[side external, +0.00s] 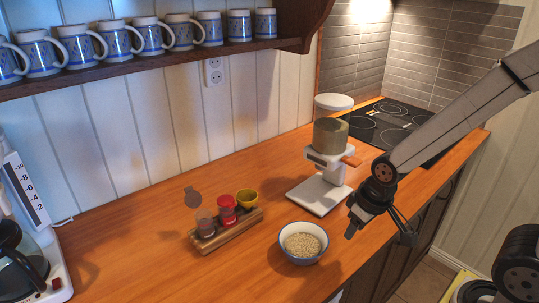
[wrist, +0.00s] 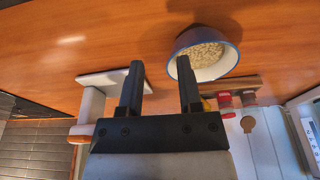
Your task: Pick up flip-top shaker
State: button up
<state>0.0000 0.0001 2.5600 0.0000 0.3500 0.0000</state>
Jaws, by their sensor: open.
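The flip-top shaker (side external: 205,225) has a clear body with dark contents and a round brownish lid (side external: 192,197) standing open above it. It stands at the left end of a small wooden rack (side external: 230,236), beside a red container (side external: 227,212) and a yellow one (side external: 247,198). My gripper (side external: 379,236) is open and empty, well to the right of the rack and apart from it. In the wrist view my gripper (wrist: 158,74) shows two spread dark fingers. The round lid (wrist: 247,122) shows there at the right, beyond the bowl.
A blue-rimmed bowl of grain (side external: 303,243) stands on the counter between my gripper and the rack. A white grinder-like appliance (side external: 318,194) stands behind. A coffee maker (side external: 50,275) is at far left. Mugs (side external: 122,42) line a shelf above. Open counter lies left of the rack.

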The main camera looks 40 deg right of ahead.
jog(key=o, duration=0.3)
notch_tip(320, 180, up, 2)
jog(key=m+t+h, duration=0.1)
jog(key=m+t, duration=0.2)
jog(key=t, duration=0.7)
send_over(205, 228)
jog(key=s+d, duration=0.2)
jog(key=d, duration=0.1)
jog(key=a+h, duration=0.1)
jog(key=s+a+f+m+h, duration=0.1)
jog(key=a+h, duration=0.1)
jog(key=s+a+f+m+h, duration=0.1)
jog(key=a+h, duration=0.1)
jog(key=shift+f, duration=0.1)
jog(key=shift+w+d, duration=0.1)
jog(key=shift+w+d+f+g, duration=0.15)
jog(key=shift+w+d+f, duration=0.15)
jog(key=shift+w, duration=0.2)
jog(key=shift+w+d+f+g, duration=0.15)
jog(key=shift+w+d+f, duration=0.1)
jog(key=shift+w, duration=0.25)
